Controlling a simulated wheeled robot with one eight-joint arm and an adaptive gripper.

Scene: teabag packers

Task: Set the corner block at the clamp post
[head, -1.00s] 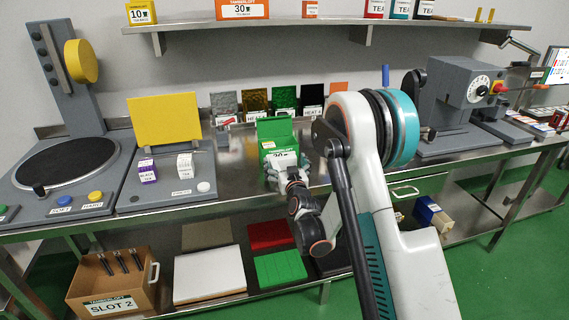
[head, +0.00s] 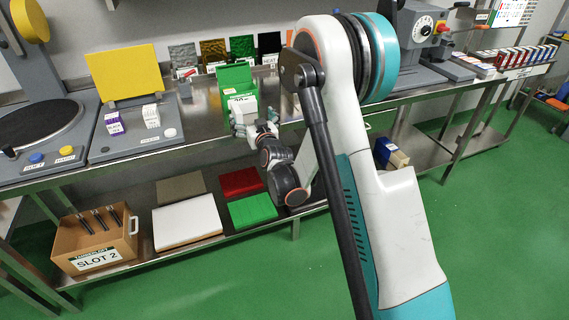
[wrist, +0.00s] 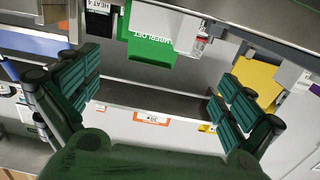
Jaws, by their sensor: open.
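My gripper (head: 243,120) is in front of the open green carton (head: 238,78) at the bench's front. In the wrist view my gripper (wrist: 155,85) is open with nothing between its fingers, and the green carton (wrist: 150,42) appears upside down beyond them. I cannot pick out a corner block for certain. A blue and cream block (head: 391,153) lies on the lower shelf at right, but I cannot tell if it is that block. No clamp post can be told for certain; my arm hides part of the bench.
A yellow panel (head: 126,72) with two small boxes stands left of the carton. Several coloured sheets (head: 242,46) lean behind it. A grey machine (head: 405,35) stands at right. The lower shelf holds a brown SLOT 2 box (head: 125,250), a white slab (head: 187,222) and green and red slabs.

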